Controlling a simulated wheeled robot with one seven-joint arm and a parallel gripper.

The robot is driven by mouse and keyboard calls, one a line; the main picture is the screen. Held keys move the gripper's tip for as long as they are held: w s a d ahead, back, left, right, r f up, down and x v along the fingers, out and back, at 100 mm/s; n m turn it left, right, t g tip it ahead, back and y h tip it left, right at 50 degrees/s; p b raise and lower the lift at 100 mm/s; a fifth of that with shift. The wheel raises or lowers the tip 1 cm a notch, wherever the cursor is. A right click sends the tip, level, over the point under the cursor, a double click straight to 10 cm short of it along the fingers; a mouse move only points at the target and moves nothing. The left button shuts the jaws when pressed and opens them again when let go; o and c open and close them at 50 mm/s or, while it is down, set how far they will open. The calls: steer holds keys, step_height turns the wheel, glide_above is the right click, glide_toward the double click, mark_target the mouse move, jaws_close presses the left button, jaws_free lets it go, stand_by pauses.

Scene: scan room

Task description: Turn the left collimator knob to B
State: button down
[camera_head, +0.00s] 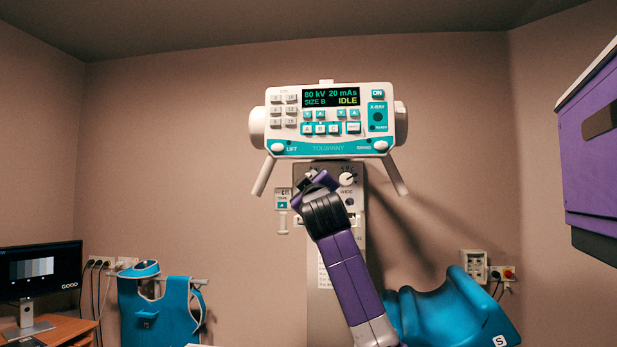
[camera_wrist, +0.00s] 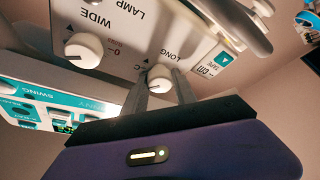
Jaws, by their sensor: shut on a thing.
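The left collimator knob (camera_wrist: 160,77), a white round knob beside the word LONG, sits between the fingertips of my gripper (camera_wrist: 160,84) in the wrist view. The gripper is shut on it. The wrist view is turned upside down. A letter C shows beside this knob; its pointer is too hidden to read. In the head view my gripper (camera_head: 313,183) covers this knob. The right knob (camera_head: 347,179), marked WIDE, is free; it also shows in the wrist view (camera_wrist: 83,50). Both knobs are on the grey collimator panel (camera_head: 356,200).
The control console (camera_head: 328,148) hangs just above the panel; its screen (camera_head: 331,97) reads 80 kV, 20 mAs, SIZE B, IDLE. Two angled handles flank it, the right one (camera_head: 393,174) clear of my arm. A tape holder (camera_head: 282,199) is left of the gripper.

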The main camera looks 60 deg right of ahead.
steer(key=shift+r+n+y+p, duration=0.15)
steer(key=shift+n+y+p, duration=0.2)
steer(key=shift+n, duration=0.35)
steer(key=c, duration=1)
jaws_free()
steer(key=b+v, duration=0.2)
steer(key=v, duration=0.6)
steer(key=shift+b, duration=0.4)
